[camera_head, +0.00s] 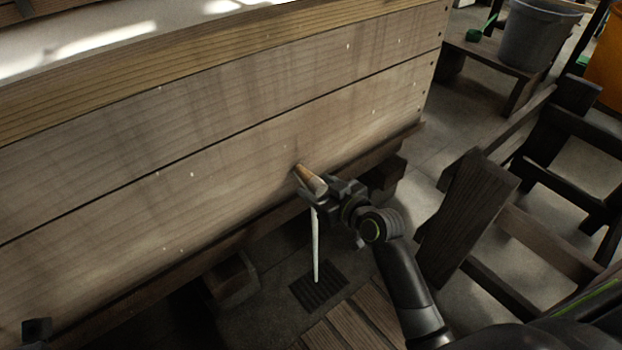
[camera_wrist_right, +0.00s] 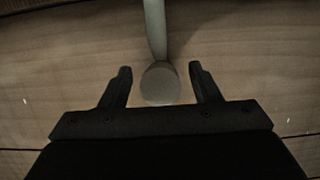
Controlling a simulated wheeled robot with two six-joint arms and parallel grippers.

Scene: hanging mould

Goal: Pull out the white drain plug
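A tan, tapered drain plug (camera_head: 309,178) sticks out of the lower part of a wooden vat wall (camera_head: 240,140) in the head view. It looks tan rather than white there. In the right wrist view its round, pale end (camera_wrist_right: 160,84) lies between my right gripper's fingers (camera_wrist_right: 160,80). The fingers are open, with a gap on each side of the plug. In the head view the right gripper (camera_head: 322,188) is at the plug, partly hiding it. A thin white strand, like a stream (camera_head: 316,245), hangs below the plug.
A dark grate (camera_head: 319,286) lies in the floor under the strand, next to wooden slats (camera_head: 355,320). A dark wooden frame (camera_head: 470,215) stands on the right near my right arm. A grey bucket (camera_head: 537,38) stands on a bench at the back right.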

